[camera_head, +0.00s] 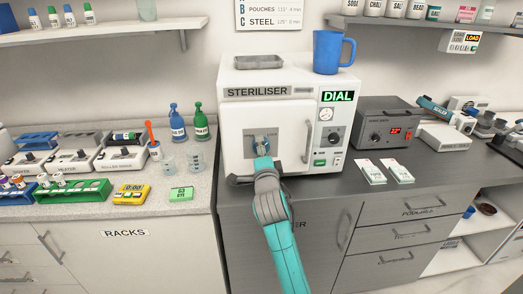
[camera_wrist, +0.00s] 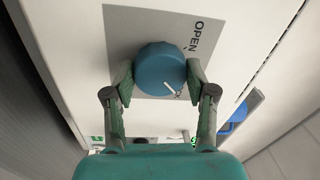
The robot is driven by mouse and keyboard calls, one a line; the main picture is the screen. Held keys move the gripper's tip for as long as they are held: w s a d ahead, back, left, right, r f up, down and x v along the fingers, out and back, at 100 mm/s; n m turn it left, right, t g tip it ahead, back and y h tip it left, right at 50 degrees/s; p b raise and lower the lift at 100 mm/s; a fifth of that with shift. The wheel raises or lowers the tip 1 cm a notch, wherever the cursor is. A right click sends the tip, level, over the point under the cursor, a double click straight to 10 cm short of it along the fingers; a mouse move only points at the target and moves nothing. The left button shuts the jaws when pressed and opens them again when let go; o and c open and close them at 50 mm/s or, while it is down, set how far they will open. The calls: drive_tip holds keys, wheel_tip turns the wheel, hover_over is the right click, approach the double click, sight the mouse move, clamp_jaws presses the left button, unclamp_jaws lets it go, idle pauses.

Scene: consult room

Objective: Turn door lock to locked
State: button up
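The steriliser (camera_head: 238,132) stands on the dark counter with its door closed. The door lock is a round blue knob (camera_wrist: 160,70) on a grey plate (camera_wrist: 124,22), marked OPEN at the upper right in the wrist view. The knob's white pointer line runs toward the lower right, away from the OPEN word. My gripper (camera_wrist: 161,78) has a finger on each side of the knob, and both pads appear to touch it. In the head view my gripper (camera_head: 262,145) is at the door's plate and hides most of the knob.
A door handle (camera_head: 308,130) stands out right of the plate. A blue mug (camera_head: 328,52) and a grey tray (camera_head: 258,62) sit on top of the steriliser. A dark-grey device (camera_head: 390,125) and pouches (camera_head: 370,172) lie to the right.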

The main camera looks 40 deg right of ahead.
drive_tip(key=o, duration=0.5)
drive_tip(key=shift+c, duration=0.2)
drive_tip(key=v, duration=1.2)
